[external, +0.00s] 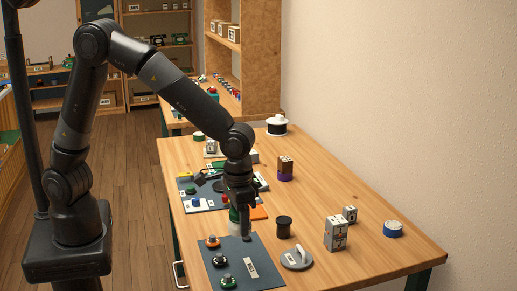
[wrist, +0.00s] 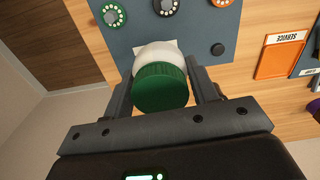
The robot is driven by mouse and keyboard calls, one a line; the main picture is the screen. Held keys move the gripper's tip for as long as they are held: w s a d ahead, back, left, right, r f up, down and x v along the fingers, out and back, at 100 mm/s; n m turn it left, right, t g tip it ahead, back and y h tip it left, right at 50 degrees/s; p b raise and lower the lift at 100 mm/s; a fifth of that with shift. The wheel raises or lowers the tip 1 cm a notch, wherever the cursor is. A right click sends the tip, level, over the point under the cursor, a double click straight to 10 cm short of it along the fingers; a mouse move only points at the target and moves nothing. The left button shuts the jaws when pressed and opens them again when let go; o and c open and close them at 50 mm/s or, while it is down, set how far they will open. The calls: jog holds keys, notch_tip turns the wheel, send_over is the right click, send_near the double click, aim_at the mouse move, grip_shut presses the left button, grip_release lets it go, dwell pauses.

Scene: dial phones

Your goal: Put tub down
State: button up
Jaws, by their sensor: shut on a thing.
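The tub is white with a green lid (wrist: 160,88) and sits between the two fingers of my gripper (wrist: 163,72) in the wrist view. The gripper is shut on it. In the external view my gripper (external: 241,222) points down near the far edge of a dark blue-grey mat (external: 243,275), and the tub (external: 233,214) shows as a small white and green patch beside a finger. In the wrist view a pale square patch (wrist: 184,40) on the mat shows behind the tub. I cannot tell whether the tub touches the mat.
The mat carries dials, including an orange-ringed one (external: 212,241), and a white label (external: 251,267). A black spool (external: 284,227) and a grey disc with a handle (external: 297,258) stand to the right. An orange tray (wrist: 281,54) lies close by. The table's right side has bare room.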

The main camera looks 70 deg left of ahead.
jog(key=w+a+n, duration=0.2)
jog(key=a+n, duration=0.2)
jog(key=a, duration=1.2)
jog(key=w+a+n, duration=0.3)
jog(key=a, duration=1.2)
jog(key=s+a+n, duration=0.3)
jog(key=s+a, duration=0.2)
jog(key=a, duration=0.5)
jog(key=s+a+n, duration=0.3)
jog(key=s+a, duration=0.1)
jog(key=a, duration=0.6)
jog(key=a+f, duration=0.2)
jog(key=a, duration=0.1)
jog(key=s+a+f, duration=0.1)
jog(key=a+f, duration=0.1)
jog(key=a, duration=0.2)
jog(key=s+a+f, duration=0.1)
jog(key=a+f, duration=0.1)
jog(key=a, duration=0.1)
jog(key=shift+a+f, duration=0.35)
jog(key=shift+a, duration=0.05)
jog(key=shift+s+a+f, duration=0.1)
jog(key=shift+a+f, duration=0.2)
jog(key=shift+a, duration=0.1)
jog(key=shift+f, duration=1.9)
jog(key=shift+f, duration=0.15)
jog(key=o, duration=1)
